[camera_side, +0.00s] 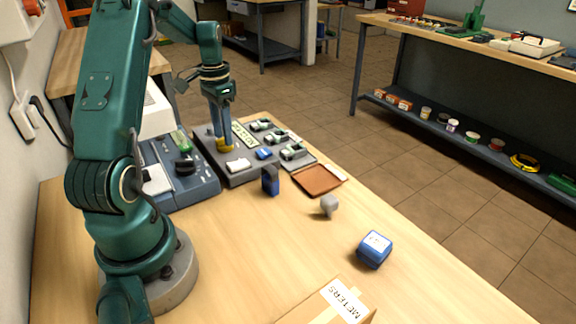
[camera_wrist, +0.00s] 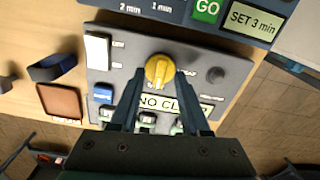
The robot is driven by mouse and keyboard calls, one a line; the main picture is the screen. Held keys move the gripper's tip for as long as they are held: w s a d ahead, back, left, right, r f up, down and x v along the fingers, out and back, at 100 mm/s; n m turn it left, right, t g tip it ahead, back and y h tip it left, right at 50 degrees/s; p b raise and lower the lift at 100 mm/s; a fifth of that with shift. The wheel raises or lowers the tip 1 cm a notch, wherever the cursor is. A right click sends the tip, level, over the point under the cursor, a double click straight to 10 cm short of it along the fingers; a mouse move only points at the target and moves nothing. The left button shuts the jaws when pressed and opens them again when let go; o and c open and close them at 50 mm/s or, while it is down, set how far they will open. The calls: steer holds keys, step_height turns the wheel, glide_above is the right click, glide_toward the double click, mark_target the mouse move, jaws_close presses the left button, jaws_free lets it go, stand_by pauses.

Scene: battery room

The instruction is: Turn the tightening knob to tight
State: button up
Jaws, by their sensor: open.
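A yellow round knob (camera_wrist: 158,70) stands on the grey panel (camera_wrist: 125,58) in the wrist view. A small dark mark shows on its top; I cannot read its setting. A sign (camera_wrist: 165,103) below it reads "NO CL…", partly covered by my finger. My gripper (camera_wrist: 160,88) is open, its two fingers reaching toward the knob from either side; I cannot tell whether they touch it. In the side view my gripper (camera_side: 226,142) points straight down over the grey panel (camera_side: 208,150), and the knob cannot be told apart from the fingertips there.
A blue unit (camera_side: 200,187) with a dark knob stands left of the panel. Small white and green parts (camera_side: 294,152) sit on the panel's right.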

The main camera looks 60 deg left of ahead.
steer(key=shift+r, duration=2.35)
steer(key=shift+f+m, duration=0.15)
steer(key=shift+m, duration=0.55)
steer(key=shift+f, duration=2.45)
jaws_close()
